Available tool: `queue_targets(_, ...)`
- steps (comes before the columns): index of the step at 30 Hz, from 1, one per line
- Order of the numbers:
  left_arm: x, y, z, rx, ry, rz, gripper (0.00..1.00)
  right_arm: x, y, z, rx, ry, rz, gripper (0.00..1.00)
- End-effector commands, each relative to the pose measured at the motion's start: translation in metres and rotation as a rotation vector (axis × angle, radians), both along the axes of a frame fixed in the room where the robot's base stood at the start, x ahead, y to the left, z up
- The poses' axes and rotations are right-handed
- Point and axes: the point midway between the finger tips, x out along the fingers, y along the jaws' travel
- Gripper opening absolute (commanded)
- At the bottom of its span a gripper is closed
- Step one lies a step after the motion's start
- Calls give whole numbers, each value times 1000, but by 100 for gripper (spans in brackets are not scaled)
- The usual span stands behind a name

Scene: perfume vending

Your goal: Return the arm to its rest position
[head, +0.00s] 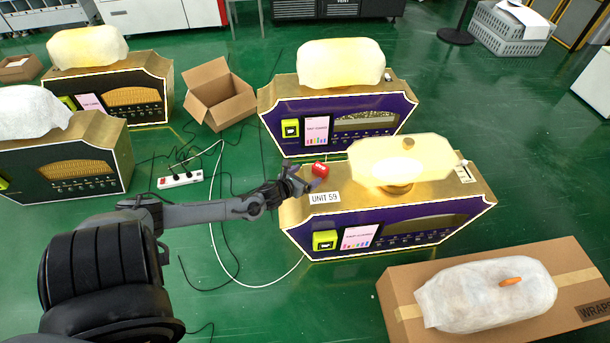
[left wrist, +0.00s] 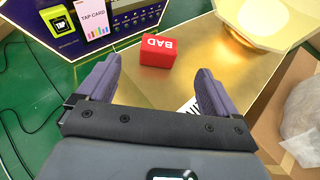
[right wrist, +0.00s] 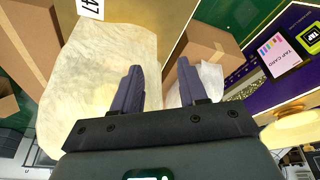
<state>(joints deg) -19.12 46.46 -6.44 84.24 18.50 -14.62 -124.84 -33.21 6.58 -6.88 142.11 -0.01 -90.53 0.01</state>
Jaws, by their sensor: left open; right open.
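My left arm reaches in from the left in the head view. Its gripper (head: 300,182) is over the left end of the gold top of the machine marked UNIT 59 (head: 400,228). In the left wrist view the two fingers of this gripper (left wrist: 155,88) are wide apart with nothing between them. A red block marked BAD (left wrist: 158,51) sits on the gold top just beyond the fingertips; it also shows in the head view (head: 320,170). My right gripper (right wrist: 151,85) shows only in the right wrist view, open and empty, with a pale wrapped bundle behind it.
A second purple machine (head: 338,118) stands behind, and two black-fronted machines (head: 62,172) stand at the left. A cardboard box with a wrapped bundle (head: 400,290) is at the front right. An open carton (head: 218,95), a power strip (head: 180,180) and cables lie on the green floor.

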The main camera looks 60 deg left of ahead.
Motion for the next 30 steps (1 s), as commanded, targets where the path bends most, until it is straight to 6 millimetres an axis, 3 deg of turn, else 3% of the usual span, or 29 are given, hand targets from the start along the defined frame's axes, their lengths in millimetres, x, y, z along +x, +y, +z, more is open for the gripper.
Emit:
queue_targets(11, -1, 0, 1, 0, 2, 0, 93, 0, 0, 2, -1, 1, 1, 43)
queue_targets(17, -21, -15, 3, -43, 33, 15, 93, -1, -2, 30, -6, 3, 3, 43)
queue_targets(20, -36, -58, 9, -132, 36, 14, 93, -1, -2, 59, -9, 3, 6, 43)
queue_targets(23, -46, -124, 27, -265, 31, 10, 93, 0, -2, 89, -8, 1, 6, 43)
queue_targets(26, -58, -193, 56, -490, 33, 80, 93, 0, -2, 118, -9, 0, 7, 43)
queue_targets(30, -76, -280, 114, -903, 34, 296, 93, 0, -2, 152, -9, -1, 5, 43)
